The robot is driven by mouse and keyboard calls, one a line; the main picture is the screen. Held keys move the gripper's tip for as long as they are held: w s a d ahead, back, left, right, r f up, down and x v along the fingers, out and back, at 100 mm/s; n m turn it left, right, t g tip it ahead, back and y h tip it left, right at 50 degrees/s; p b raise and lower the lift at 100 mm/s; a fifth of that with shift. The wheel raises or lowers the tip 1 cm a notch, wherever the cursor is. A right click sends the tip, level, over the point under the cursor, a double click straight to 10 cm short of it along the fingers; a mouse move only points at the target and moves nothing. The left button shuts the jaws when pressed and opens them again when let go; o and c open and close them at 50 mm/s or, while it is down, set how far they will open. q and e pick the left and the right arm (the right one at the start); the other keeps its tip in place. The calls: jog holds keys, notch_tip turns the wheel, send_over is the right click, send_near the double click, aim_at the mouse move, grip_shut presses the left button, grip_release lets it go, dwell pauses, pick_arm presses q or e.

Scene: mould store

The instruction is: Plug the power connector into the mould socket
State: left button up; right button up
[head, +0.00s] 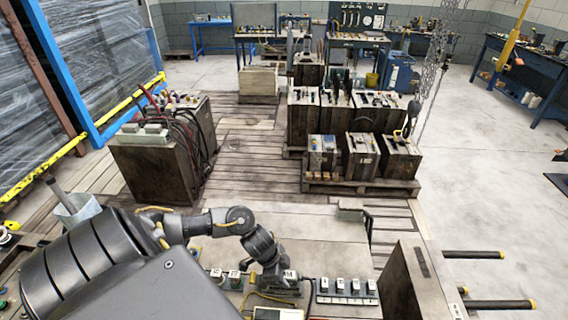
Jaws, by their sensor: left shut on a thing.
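My left gripper (273,284) reaches down at the bottom centre over a row of numbered sockets (235,279). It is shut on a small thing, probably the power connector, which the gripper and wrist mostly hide. A thin yellow cable (256,300) lies just below the gripper. I cannot tell which socket is the mould socket, or whether the held thing touches one. A dark panel (346,291) with white-labelled blocks lies just right of the gripper. My right gripper is not in view.
A pale device (278,313) sits at the bottom edge. An upright dark plate (410,285) stands at the lower right. Mould blocks on a pallet (360,186) and a block with hanging cables (150,170) stand beyond. The pale surface (310,230) behind the gripper is mostly clear.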

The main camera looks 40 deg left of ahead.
pick_arm(q)
jog(key=shift+f, duration=0.8)
dwell(0.8)
jog(key=o, duration=1.7)
jog(key=shift+c, duration=0.2)
notch_tip(320, 180, up, 5)
jog(key=p, duration=0.6)
jog(key=shift+r, duration=0.2)
jog(key=shift+r+p, duration=0.6)
jog(key=shift+r, duration=0.5)
